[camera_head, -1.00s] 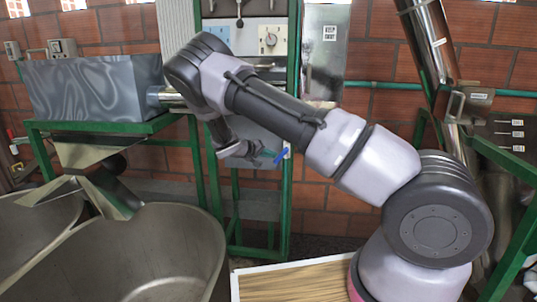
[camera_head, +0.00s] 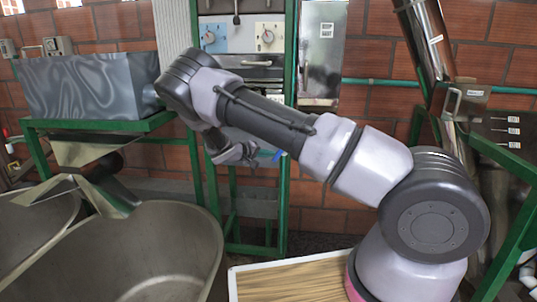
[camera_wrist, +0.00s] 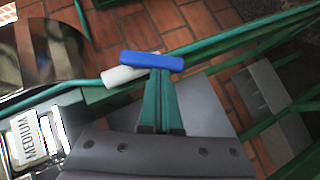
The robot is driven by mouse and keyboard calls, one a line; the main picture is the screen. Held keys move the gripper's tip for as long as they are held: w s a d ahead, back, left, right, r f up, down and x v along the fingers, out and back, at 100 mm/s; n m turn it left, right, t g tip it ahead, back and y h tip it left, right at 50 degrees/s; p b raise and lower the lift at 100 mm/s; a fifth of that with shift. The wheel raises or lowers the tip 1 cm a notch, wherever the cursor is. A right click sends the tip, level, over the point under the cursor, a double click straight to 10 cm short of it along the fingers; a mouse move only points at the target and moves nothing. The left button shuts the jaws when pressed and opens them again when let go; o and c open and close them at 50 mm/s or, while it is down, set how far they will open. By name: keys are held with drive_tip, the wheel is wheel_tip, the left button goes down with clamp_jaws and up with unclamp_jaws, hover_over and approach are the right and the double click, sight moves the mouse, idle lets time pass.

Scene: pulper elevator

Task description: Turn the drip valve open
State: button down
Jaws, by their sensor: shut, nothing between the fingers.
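The drip valve shows in the wrist view as a blue handle (camera_wrist: 152,61) on a short white pipe stub (camera_wrist: 122,75) beside a green rail. In the head view only a small blue bit of the handle (camera_head: 277,156) shows, just right of my gripper (camera_head: 262,154). In the wrist view my gripper (camera_wrist: 160,74) has its green fingers together and empty. The fingertips are at the underside of the blue handle in the picture; I cannot tell whether they touch it. My arm hides part of the frame behind it in the head view.
Green frame posts (camera_head: 195,165) and rails surround the valve. A grey hopper (camera_head: 90,85) and large metal tubs (camera_head: 150,250) stand at the left. A control panel (camera_head: 240,36) is above, and a brick wall (camera_head: 375,120) behind. A tray with a wooden bottom (camera_head: 310,280) lies in front.

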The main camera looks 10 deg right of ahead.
sight(273, 159)
drive_tip(key=n+h, duration=0.1)
drive_tip(key=d+f+h, duration=0.1)
drive_tip(key=f+n+h, duration=0.1)
drive_tip(key=shift+s+d+f+n, duration=0.15)
drive_tip(key=shift+s+d+n, duration=0.1)
drive_tip(key=shift+n, duration=0.05)
drive_tip(key=shift+d+f, duration=0.1)
idle(0.6)
drive_tip(key=f+v, duration=0.1)
drive_tip(key=v, duration=0.9)
drive_tip(key=s+d+r+m+g+y, duration=0.4)
drive_tip(key=s+d+r+y, duration=0.15)
drive_tip(key=r, duration=0.35)
drive_tip(key=s+d+r+m+g+y, duration=0.3)
drive_tip(key=s+d+r+g+y, duration=0.15)
drive_tip(key=s+d+r, duration=0.35)
drive_tip(key=s+r+m+t+y, duration=0.1)
drive_tip(key=s+r+t+y, duration=0.6)
drive_tip(key=s+r, duration=1.3)
drive_tip(key=shift+s+d+m+t, duration=0.2)
drive_tip(key=shift+s+m+t, duration=0.35)
drive_tip(key=shift+s, duration=0.65)
